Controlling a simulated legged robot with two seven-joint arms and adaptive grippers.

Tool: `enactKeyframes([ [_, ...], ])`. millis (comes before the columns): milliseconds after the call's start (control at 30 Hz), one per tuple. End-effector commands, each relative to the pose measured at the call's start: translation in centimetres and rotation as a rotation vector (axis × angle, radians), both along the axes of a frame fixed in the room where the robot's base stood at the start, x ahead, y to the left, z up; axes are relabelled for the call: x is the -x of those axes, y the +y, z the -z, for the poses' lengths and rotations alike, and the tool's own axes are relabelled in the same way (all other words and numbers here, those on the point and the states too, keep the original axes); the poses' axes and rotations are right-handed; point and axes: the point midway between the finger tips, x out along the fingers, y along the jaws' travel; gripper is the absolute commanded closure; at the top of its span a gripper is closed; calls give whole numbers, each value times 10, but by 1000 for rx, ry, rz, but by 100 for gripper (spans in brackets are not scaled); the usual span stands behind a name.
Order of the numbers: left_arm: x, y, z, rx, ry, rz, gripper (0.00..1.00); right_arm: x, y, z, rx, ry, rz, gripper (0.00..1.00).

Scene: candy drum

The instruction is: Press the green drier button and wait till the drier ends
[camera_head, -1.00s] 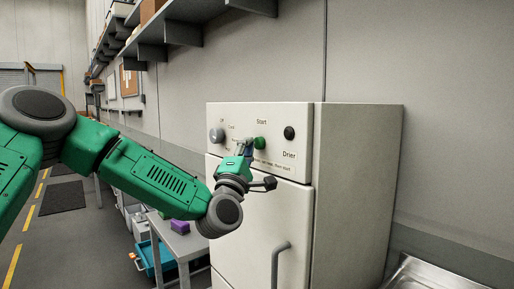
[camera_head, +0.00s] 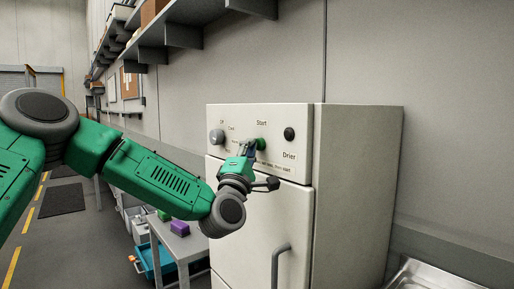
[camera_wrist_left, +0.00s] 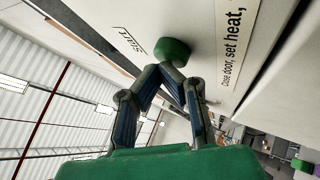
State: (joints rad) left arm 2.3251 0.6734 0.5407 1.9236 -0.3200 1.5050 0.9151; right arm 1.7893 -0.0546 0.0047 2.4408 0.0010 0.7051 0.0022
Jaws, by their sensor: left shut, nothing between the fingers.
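The drier (camera_head: 345,190) is a tall white cabinet against the wall, with a control panel along its top front. The green button (camera_head: 261,143) sits under the "Start" label, and it also shows in the left wrist view (camera_wrist_left: 172,50). My left gripper (camera_head: 251,146) is shut and empty. Its fingertips (camera_wrist_left: 165,67) are right at the green button; I cannot tell whether they touch it or whether it is pushed in. My right gripper is not in view.
A grey knob (camera_head: 216,136) is left of the button and a black knob (camera_head: 289,134) is right of it. The drier door handle (camera_head: 278,262) sticks out below. A small table (camera_head: 165,231) with a purple block (camera_head: 180,227) stands behind my arm.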

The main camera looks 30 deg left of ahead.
Motion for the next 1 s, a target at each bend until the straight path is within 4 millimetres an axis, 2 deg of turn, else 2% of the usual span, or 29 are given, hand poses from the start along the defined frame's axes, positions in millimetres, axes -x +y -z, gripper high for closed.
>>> enactKeyframes([
  [600, -3, -2, 0, -1, 0, 1, 100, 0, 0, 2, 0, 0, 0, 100],
  [1000, 13, 4, 0, 1, -1, 0, 100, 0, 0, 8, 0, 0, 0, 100],
])
